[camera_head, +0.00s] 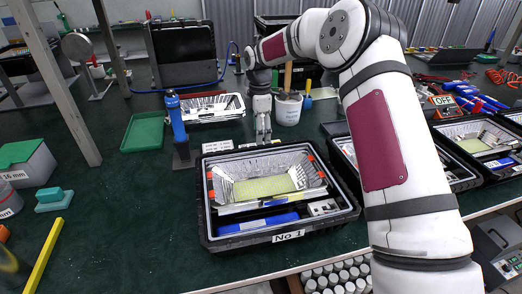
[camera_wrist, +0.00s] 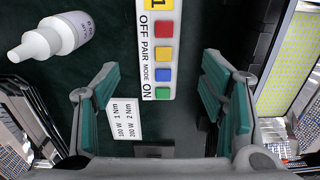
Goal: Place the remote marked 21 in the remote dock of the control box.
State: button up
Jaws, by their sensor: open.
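A white remote (camera_wrist: 155,55) with yellow, red, blue and green buttons lies on the dark green surface in the wrist view. Its printing reads OFF, PAIR, MODE and ON. Its top end is cut off by the frame; only a "1" of its yellow label shows. My gripper (camera_wrist: 160,75) is open, its teal-padded fingers on either side of the remote in the picture, with gaps to both. In the head view my gripper (camera_head: 263,137) points down just behind the case marked No 1; the remote is not clear there. I cannot identify the control box's dock for certain.
The open black case No 1 (camera_head: 207,228) holds a floodlight housing (camera_head: 226,192). A white torque card (camera_wrist: 122,118) lies left of the remote, near my left finger. A white bottle (camera_wrist: 60,35) lies farther left. A blue bottle (camera_head: 176,118) and white bucket (camera_head: 288,112) stand nearby.

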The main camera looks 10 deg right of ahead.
notch_tip(320, 180, down, 5)
jog(key=shift+w+d+f, duration=0.1)
jog(key=shift+d, duration=0.05)
jog(key=c, duration=1.4)
